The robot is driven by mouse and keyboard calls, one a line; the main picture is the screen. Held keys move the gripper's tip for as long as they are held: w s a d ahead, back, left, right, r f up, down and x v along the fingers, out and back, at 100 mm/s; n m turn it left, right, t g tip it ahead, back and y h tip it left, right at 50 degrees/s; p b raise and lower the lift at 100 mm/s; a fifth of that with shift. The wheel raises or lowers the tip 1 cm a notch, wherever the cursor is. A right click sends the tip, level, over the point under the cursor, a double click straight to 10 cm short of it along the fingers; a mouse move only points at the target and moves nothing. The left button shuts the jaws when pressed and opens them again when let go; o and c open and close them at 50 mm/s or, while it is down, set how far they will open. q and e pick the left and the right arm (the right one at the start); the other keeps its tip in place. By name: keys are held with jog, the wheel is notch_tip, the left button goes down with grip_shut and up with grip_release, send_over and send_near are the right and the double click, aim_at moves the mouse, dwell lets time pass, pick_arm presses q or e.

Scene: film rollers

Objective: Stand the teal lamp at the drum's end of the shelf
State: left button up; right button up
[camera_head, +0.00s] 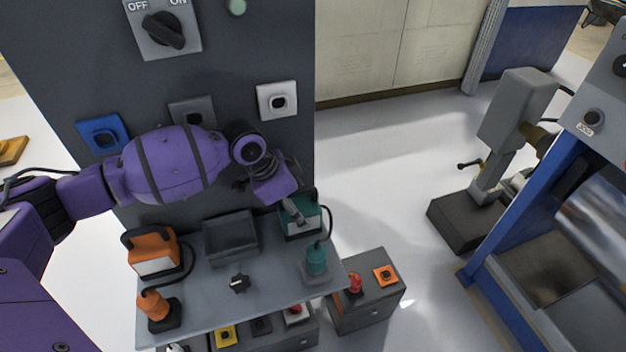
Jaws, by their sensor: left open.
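A teal boxy unit with a dark carrying handle (301,222) stands at the back right of the grey shelf (205,300). A dark cord runs from it to a teal upright piece on a grey base (316,262) at the shelf's right end. I cannot tell for certain which of these teal parts is called the lamp. My left gripper (288,203) is open, pointing down over the teal boxy unit and partly covering it. I cannot tell whether they touch. At the right, a shiny curved surface, likely the drum (590,225), sits in a blue frame. My right gripper is out of view.
An orange boxy unit (154,250) and its orange corded piece (155,305) stand at the shelf's left. A dark tray (231,237) and black knob (239,283) are mid-shelf. A grey cabinet with switches rises behind. A low grey box (368,308) stands right of the shelf.

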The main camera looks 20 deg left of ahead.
pick_arm(q)
jog(key=v, duration=0.2)
jog(key=p+v, duration=0.2)
jog(key=v, duration=0.1)
jog(key=shift+w+r, duration=0.3)
jog(key=shift+r, duration=0.2)
jog(key=p+v, duration=0.2)
jog(key=v, duration=0.2)
jog(key=shift+s+p, duration=0.15)
jog(key=shift+p, duration=0.15)
jog(key=shift+s+a+r+p, duration=0.25)
jog(key=shift+r+p, duration=0.05)
jog(key=shift+r, duration=0.1)
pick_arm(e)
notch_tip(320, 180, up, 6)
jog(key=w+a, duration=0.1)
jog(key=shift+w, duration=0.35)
pick_arm(q)
jog(key=shift+f, duration=0.1)
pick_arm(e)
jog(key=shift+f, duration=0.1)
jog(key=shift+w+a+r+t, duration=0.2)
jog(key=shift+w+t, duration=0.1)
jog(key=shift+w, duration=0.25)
